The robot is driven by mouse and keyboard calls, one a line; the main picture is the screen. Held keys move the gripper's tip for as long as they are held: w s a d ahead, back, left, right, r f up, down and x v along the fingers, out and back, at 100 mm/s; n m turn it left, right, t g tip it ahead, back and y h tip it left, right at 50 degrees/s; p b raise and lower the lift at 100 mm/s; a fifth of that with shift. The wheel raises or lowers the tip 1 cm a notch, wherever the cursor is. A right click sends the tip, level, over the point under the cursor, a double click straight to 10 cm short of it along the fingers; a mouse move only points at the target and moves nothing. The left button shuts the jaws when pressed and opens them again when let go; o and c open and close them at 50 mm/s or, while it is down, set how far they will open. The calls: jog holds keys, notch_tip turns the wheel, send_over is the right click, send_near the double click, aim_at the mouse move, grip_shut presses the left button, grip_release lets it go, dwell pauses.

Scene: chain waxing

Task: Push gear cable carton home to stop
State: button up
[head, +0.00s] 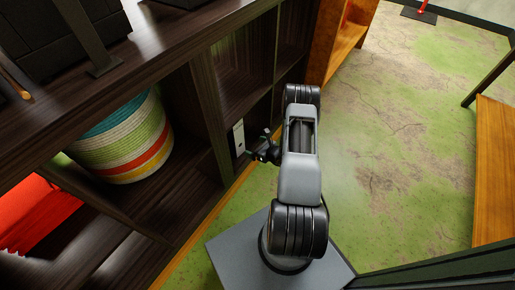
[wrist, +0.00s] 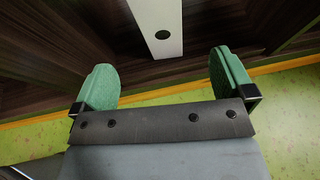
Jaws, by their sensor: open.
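The gear cable carton appears to be the narrow white box (head: 238,137) standing upright in a lower compartment of the dark shelf. In the wrist view its white face (wrist: 157,22) with a round dark hole is ahead, between the lines of the two fingers. My gripper (head: 258,150) is in front of the shelf, close to the carton. In the wrist view my gripper (wrist: 165,75) has its green fingertips wide apart with nothing between them. A gap seems to separate the fingertips from the carton. The carton's back end and any stop are hidden.
The dark wooden shelf (head: 200,105) has upright dividers beside the carton. A striped woven basket (head: 125,140) and a red-orange item (head: 32,215) sit in compartments to the left. An orange wooden cabinet (head: 335,45) stands beyond. The green worn floor (head: 400,150) is open to the right.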

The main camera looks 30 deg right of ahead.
aim_at(240, 141)
jog(key=b+x, duration=0.3)
jog(key=x, duration=0.8)
jog(key=shift+s+a+f, duration=0.1)
jog(key=shift+s+f, duration=0.05)
jog(key=shift+b+x, duration=0.45)
jog(key=shift+x, duration=0.5)
jog(key=c, duration=1.5)
jog(key=shift+c, duration=0.2)
jog(key=d, duration=0.1)
jog(key=s+d+b, duration=0.1)
jog(key=d, duration=0.1)
jog(key=shift+s+d, duration=0.1)
jog(key=shift+d, duration=0.1)
